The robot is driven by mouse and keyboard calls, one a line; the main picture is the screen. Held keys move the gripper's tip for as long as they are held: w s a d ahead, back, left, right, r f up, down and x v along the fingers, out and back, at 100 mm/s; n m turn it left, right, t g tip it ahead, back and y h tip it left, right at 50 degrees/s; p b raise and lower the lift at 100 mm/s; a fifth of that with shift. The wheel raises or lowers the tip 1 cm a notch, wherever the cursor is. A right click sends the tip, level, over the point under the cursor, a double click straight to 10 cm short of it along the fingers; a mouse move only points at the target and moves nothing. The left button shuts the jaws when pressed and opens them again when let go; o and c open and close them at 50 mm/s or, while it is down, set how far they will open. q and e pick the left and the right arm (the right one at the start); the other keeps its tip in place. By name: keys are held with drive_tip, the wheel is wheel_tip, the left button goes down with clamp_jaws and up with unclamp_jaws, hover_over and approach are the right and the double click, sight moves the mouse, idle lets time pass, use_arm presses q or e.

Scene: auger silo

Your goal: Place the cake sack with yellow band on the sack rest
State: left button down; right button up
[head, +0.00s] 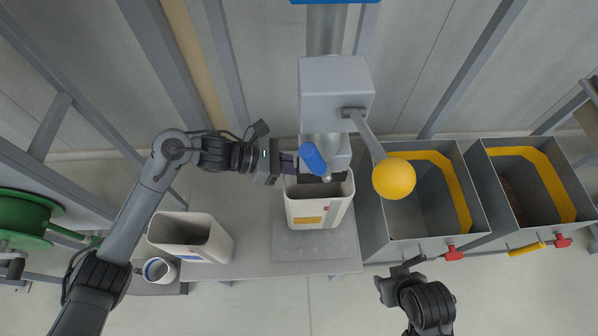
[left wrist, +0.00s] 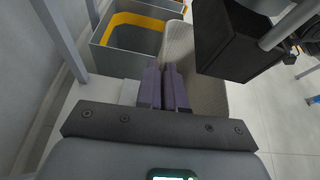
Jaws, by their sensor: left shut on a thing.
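The cake sack with yellow band (head: 318,211) is an open-topped off-white sack, upright below the auger spout (head: 325,150). My left gripper (head: 287,163) is shut on its left rim. In the left wrist view, the closed fingers (left wrist: 166,88) meet the wall of the sack (left wrist: 205,95). A grey square plate (head: 316,245) lies under the sack; I cannot tell if it is the sack rest, or if the sack touches it. My right gripper (head: 400,272) is at the lower right, away from the sack; its fingers are not clear.
A second off-white sack (head: 212,232) with a blue band stands left on the grey bench (head: 255,262), with a small blue-lined cup (head: 160,270) nearby. Yellow-banded grey bins (head: 420,247) stand right. A yellow ball-ended lever (head: 393,179) and blue handle (head: 314,159) crowd the spout.

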sight(297, 186)
use_arm(q)
wheel_tip(297, 186, down, 4)
drive_tip(key=shift+s+r+b, duration=0.1)
drive_tip(key=shift+r+b, duration=0.15)
drive_tip(key=shift+b, duration=0.1)
drive_tip(key=c, duration=1.3)
unclamp_jaws()
drive_tip(key=shift+o, duration=0.2)
drive_tip(key=shift+a+r, duration=0.15)
drive_tip(key=shift+a, duration=0.1)
drive_tip(key=p+v, duration=0.1)
drive_tip(key=v, duration=1)
drive_tip(key=shift+a+p, duration=0.2)
drive_tip(key=shift+p, duration=0.15)
drive_tip(key=shift+r, duration=0.15)
